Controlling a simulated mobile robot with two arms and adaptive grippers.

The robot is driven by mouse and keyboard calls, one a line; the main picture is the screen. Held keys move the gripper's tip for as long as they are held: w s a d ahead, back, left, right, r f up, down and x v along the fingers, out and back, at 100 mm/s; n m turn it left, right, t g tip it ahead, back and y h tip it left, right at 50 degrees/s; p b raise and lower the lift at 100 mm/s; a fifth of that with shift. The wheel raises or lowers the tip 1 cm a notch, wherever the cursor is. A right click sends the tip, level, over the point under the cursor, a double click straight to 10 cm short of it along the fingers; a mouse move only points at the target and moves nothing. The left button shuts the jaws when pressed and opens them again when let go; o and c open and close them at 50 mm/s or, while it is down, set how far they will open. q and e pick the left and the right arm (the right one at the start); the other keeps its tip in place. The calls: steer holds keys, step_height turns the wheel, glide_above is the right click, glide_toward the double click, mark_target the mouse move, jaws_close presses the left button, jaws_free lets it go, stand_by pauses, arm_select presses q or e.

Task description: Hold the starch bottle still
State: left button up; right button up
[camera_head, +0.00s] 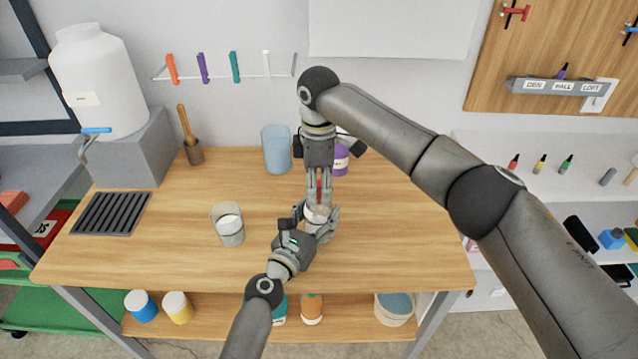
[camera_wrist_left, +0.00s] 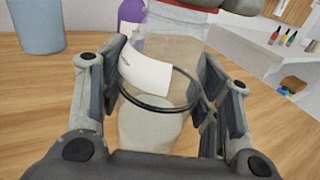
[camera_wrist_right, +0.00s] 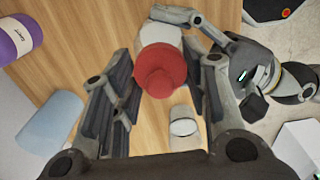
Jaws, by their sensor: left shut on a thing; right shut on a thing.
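The starch bottle (camera_wrist_left: 170,55) is clear, with a white label, a dark ring and pale contents in its lower part. It stands upright on the wooden table in the head view, mostly hidden by my grippers. My left gripper (camera_head: 318,220) is shut on the bottle's body from the near side; its fingers flank the bottle in the left wrist view. The bottle's red stepped cap (camera_wrist_right: 160,72) shows at its top. My right gripper (camera_head: 319,178) points straight down from above and is shut on the red cap.
A beaker with white contents (camera_head: 228,231) stands left of the grippers. A blue cup (camera_head: 276,150) and a purple bottle (camera_head: 341,161) stand behind. A large white jug (camera_head: 98,80) on a grey block is at far left. The table's front and right are clear.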

steer(key=shift+f, duration=0.1)
steer(key=o, duration=1.3)
steer(key=shift+c, duration=0.2)
steer(key=shift+r, duration=3)
steer(key=shift+c, duration=0.4)
jaws_close()
steer(key=shift+a, duration=0.1)
